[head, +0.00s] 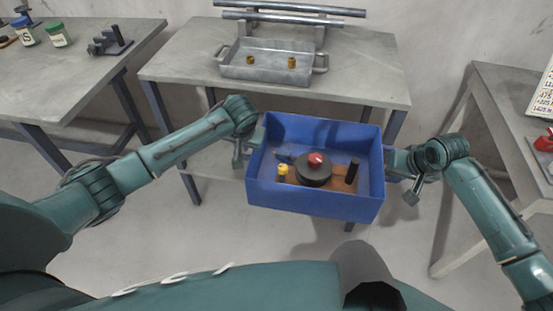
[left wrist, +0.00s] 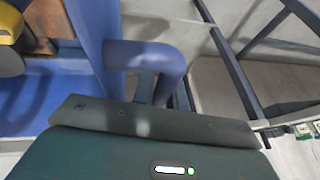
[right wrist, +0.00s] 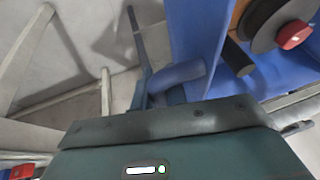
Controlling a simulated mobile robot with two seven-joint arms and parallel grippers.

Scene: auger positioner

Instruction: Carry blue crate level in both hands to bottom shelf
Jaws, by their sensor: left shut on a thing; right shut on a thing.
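The blue crate (head: 312,205) is held between my two arms in front of the middle table, in the air and roughly level. In it are a dark round part with a red knob (head: 315,160), a yellow-topped piece (head: 283,170), a black upright cylinder (head: 351,171) and a brown base. My left gripper (head: 250,140) is shut on the crate's left handle, which shows in the left wrist view (left wrist: 145,57). My right gripper (head: 392,163) is shut on the right handle, seen in the right wrist view (right wrist: 178,75). The fingertips are largely hidden. The bottom shelf (head: 225,162) shows partly behind the crate.
The middle table (head: 370,75) holds a metal tray (head: 270,70) with two brass pieces, and metal bars (head: 290,14) at the back. A left table (head: 75,70) carries jars. A right table (head: 510,100) stands near my right arm. Open floor lies around the crate.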

